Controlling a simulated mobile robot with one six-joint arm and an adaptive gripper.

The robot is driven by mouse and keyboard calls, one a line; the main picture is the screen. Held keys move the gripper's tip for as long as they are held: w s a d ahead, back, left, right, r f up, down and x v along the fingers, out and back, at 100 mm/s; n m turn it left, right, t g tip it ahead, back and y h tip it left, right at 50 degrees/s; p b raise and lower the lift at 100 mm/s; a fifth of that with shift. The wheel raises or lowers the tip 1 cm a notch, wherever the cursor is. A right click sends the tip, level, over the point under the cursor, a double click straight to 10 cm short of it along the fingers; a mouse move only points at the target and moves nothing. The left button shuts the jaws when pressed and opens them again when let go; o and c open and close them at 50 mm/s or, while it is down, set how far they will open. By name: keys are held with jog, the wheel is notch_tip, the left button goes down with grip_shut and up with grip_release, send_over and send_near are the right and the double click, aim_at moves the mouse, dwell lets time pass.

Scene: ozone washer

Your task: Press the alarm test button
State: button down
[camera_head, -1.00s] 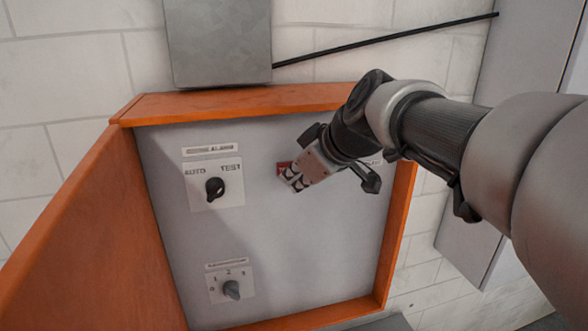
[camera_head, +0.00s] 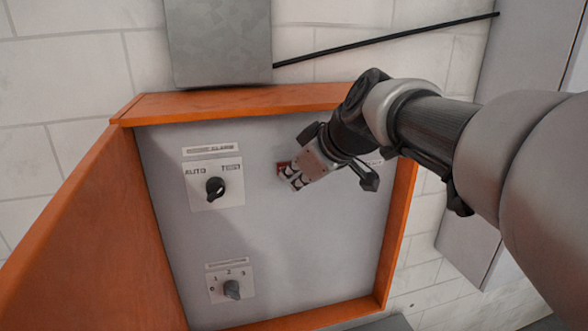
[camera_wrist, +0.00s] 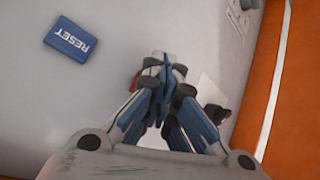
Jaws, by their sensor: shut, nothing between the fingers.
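A small red part (camera_head: 282,167) shows on the grey panel beside my gripper (camera_head: 290,179) in the head view; the gripper hides most of it. In the wrist view a sliver of red (camera_wrist: 136,80) shows just left of my closed fingers (camera_wrist: 160,62). The fingers are shut, hold nothing and point at the panel close to the red part. I cannot tell whether they touch it. No label naming an alarm test button is readable. An AUTO/TEST selector (camera_head: 215,188) sits to the left, under a label strip.
A blue RESET button (camera_wrist: 70,40) is at the upper left of the wrist view. A numbered rotary knob (camera_head: 232,290) is low on the panel. An orange frame (camera_head: 240,101) rims the panel, and an orange door (camera_head: 85,245) stands open on the left.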

jog(key=shift+s, duration=0.15)
jog(key=shift+s+d+b, duration=0.2)
jog(key=shift+s+b, duration=0.3)
jog(key=shift+s, duration=0.1)
jog(key=s+b, duration=0.1)
jog(key=s, duration=0.1)
jog(key=s+d+b, duration=0.1)
jog(key=s, duration=0.1)
jog(key=shift+s+d+b, duration=0.2)
jog(key=shift+s+b, duration=0.15)
jog(key=shift+s, duration=0.05)
dwell(0.4)
